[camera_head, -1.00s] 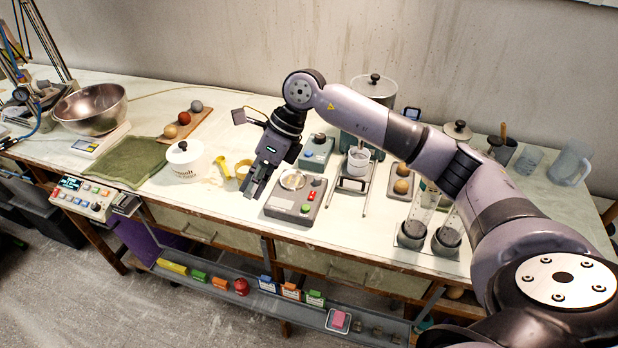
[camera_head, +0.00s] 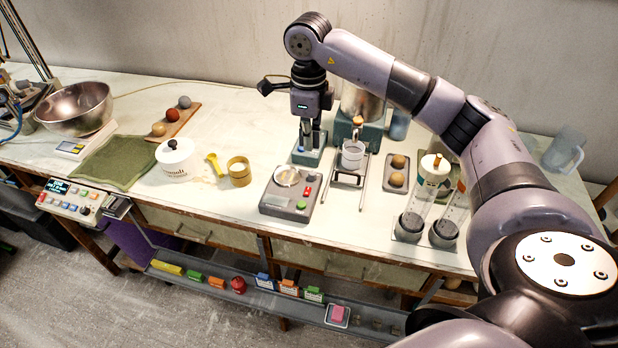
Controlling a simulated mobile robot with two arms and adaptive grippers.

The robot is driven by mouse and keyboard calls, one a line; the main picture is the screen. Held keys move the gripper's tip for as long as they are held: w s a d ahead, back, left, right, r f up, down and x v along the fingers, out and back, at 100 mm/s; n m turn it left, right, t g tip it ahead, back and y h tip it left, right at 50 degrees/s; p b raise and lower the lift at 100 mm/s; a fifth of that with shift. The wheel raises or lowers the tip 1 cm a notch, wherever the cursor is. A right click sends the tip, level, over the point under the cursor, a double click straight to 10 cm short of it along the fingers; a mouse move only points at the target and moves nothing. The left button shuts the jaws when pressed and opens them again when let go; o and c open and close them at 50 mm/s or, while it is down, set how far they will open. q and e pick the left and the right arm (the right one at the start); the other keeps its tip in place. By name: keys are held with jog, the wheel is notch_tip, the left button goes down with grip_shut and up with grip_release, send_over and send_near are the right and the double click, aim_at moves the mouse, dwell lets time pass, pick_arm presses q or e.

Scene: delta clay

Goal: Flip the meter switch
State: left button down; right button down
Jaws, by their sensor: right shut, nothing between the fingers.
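My right gripper (camera_head: 310,146) points straight down over a small teal box (camera_head: 309,157) on the bench. Its fingers are shut and empty, and they hide much of the box's top. I cannot tell whether the fingertips touch it. No clearly labelled meter switch can be made out. A grey device (camera_head: 290,192) with a round dish and red and green buttons stands in front of the teal box. A control panel (camera_head: 75,200) with a lit display and coloured buttons is at the bench's front left. My left gripper is not in view.
A white lidded pot (camera_head: 177,160), yellow scoop (camera_head: 216,165) and brass cup (camera_head: 239,172) stand left. Tall glass cylinders (camera_head: 425,195) stand to the right.

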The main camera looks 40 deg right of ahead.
aim_at(309, 188)
notch_tip(309, 188, down, 12)
jog(key=p, duration=0.4)
jog(key=shift+d+f, duration=0.1)
jog(key=shift+f, duration=0.35)
jog(key=shift+f, duration=0.3)
jog(key=shift+g+y+b, duration=0.3)
jog(key=shift+b, duration=0.1)
jog(key=shift+r, duration=0.1)
